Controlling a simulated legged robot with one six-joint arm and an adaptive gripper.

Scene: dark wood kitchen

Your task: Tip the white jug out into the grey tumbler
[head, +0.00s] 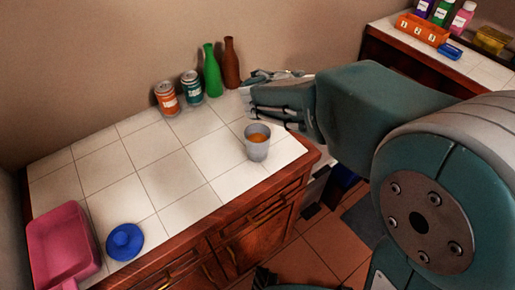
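The grey tumbler (257,149) stands upright on the white tiled counter near its right end, with something orange-brown inside it. My gripper (250,94) reaches in from the right, above the counter, up and slightly right of the tumbler in the picture and apart from it. Its fingers point left, towards the bottles. I cannot make out whether they are spread or closed on anything. I see no white jug that I can identify.
An orange can (167,99), a teal can (191,88), a green bottle (211,72) and a brown bottle (231,63) stand along the wall. A pink tray (62,245) and a blue lid-like disc (125,241) lie at the left. The middle counter is clear.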

